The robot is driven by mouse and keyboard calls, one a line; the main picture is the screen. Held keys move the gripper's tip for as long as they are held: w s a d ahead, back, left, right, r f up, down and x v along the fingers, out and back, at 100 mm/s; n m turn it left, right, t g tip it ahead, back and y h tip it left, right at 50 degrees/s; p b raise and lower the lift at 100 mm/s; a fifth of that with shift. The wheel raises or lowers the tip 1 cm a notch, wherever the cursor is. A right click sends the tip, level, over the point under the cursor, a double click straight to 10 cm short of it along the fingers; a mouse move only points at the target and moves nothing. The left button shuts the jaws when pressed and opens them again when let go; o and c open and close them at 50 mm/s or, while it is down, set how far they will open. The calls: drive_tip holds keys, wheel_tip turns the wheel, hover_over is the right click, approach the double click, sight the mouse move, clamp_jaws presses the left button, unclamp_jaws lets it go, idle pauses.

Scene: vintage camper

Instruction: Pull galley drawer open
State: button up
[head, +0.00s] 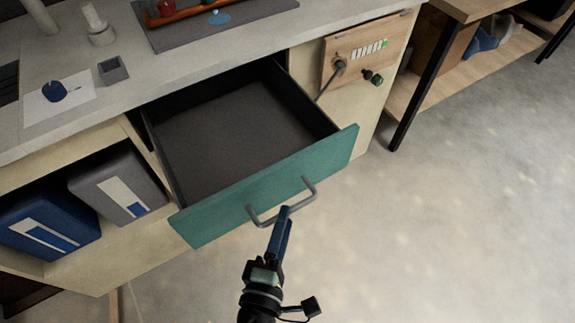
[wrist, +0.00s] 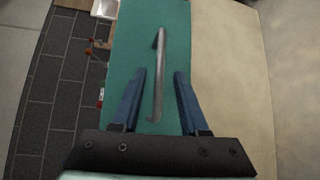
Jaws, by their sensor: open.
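The galley drawer (head: 265,185) has a teal front and a dark, empty inside. It stands well out from the cream cabinet in the head view. Its grey bar handle (head: 296,211) is on the outer face of the front. My gripper (head: 284,212) is at the handle. In the wrist view the handle (wrist: 160,75) runs between the two blue fingers of my gripper (wrist: 159,80), with a gap on each side. The fingers are apart. The teal front (wrist: 128,50) fills the middle of that view.
Below the counter (head: 215,50), a blue box (head: 45,228) and a grey box (head: 118,188) sit on an open shelf to the left. A wooden panel with knobs (head: 365,50) is right of the drawer. The floor (head: 430,220) to the right is clear.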

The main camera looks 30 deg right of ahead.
drive_tip(key=v, duration=0.9)
drive_tip(key=shift+s+a, duration=0.15)
drive_tip(key=shift+s, duration=0.05)
